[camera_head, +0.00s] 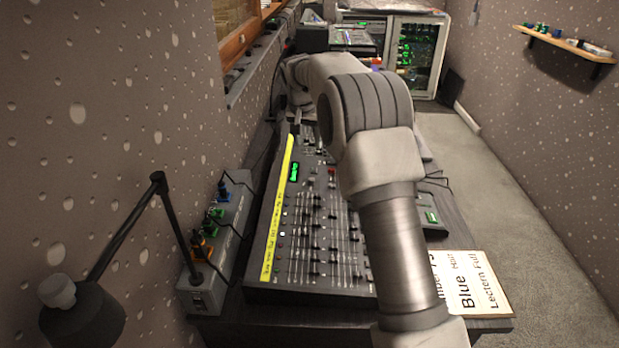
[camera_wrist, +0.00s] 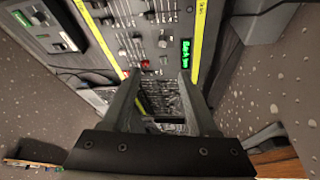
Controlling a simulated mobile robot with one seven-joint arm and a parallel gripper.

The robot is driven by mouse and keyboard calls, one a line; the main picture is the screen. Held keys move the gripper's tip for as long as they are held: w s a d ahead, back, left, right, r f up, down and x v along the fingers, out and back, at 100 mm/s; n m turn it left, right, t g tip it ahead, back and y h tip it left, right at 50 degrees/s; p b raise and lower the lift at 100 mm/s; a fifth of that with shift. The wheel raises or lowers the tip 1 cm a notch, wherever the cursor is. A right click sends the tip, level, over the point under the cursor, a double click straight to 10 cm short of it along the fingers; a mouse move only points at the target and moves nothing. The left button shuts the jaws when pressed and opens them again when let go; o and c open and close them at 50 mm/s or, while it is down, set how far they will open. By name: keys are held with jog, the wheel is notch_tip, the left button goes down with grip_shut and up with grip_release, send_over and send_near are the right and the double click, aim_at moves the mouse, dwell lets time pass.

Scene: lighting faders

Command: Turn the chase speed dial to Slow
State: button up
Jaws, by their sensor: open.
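The lighting console (camera_head: 250,270) lies along the desk, with rows of faders and a small green display (camera_head: 294,172). In the head view my arm hides part of the console.
A yellow strip (camera_head: 278,215) runs along the console's left edge. A grey box with coloured connectors (camera_head: 205,250) and a black desk lamp (camera_head: 85,312) stand at left. A paper sign (camera_head: 478,285) lies at the front right. Open floor (camera_head: 490,200) is at right.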

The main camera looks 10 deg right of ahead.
aim_at(311, 180)
jog(key=x, duration=2.1)
jog(key=shift+w+a+r+b, duration=0.1)
jog(key=shift+w+a+b, duration=0.2)
jog(key=shift+a, duration=0.05)
grip_shut()
